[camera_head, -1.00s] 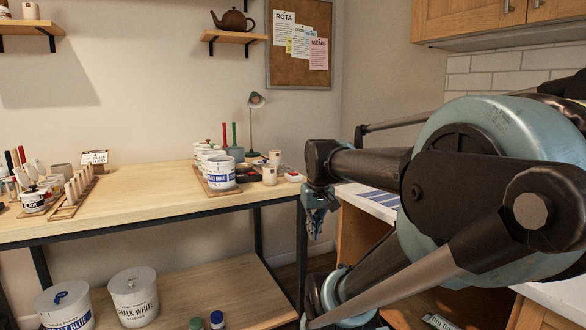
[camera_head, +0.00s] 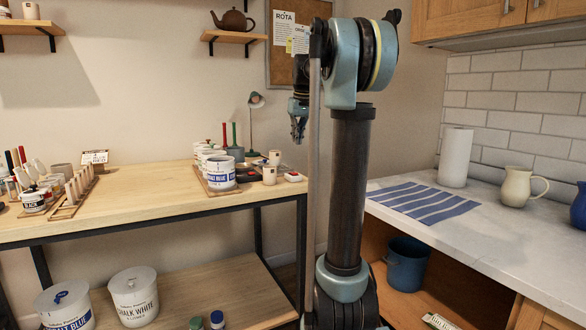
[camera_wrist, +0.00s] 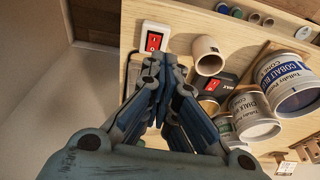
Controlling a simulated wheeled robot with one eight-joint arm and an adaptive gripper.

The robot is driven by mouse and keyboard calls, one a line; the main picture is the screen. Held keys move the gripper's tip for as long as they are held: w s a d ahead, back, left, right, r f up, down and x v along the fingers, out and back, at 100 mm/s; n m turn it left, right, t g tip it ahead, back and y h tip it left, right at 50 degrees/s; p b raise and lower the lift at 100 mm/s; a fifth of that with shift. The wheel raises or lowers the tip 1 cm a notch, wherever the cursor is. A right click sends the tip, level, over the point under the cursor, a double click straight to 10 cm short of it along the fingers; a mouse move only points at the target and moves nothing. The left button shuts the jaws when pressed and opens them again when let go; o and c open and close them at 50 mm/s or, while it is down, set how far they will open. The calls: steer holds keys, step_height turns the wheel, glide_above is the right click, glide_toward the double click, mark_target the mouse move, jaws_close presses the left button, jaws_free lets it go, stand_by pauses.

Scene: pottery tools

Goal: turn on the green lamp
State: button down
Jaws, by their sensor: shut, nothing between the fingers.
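Which switch belongs to the lamp I cannot tell. My gripper (camera_head: 298,138) is shut and empty, raised above the bench's right end. In the wrist view its fingertips (camera_wrist: 163,62) overlap the area below the first switch.
A cup (camera_wrist: 208,55) stands near the switches. Paint tubs (camera_head: 221,173) stand in a row on a wooden tray left of them. A counter (camera_head: 480,230) lies to the right.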

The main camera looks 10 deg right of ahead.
steer(key=w, duration=0.1)
steer(key=w+r, duration=0.1)
steer(key=w, duration=0.1)
steer(key=shift+w+d, duration=0.1)
glide_toward(293, 173)
steer(key=w+f, duration=0.2)
steer(key=f, duration=0.1)
steer(key=w+f, duration=0.1)
steer(key=f, duration=0.1)
steer(key=shift+w, duration=0.15)
steer(key=shift+f, duration=0.65)
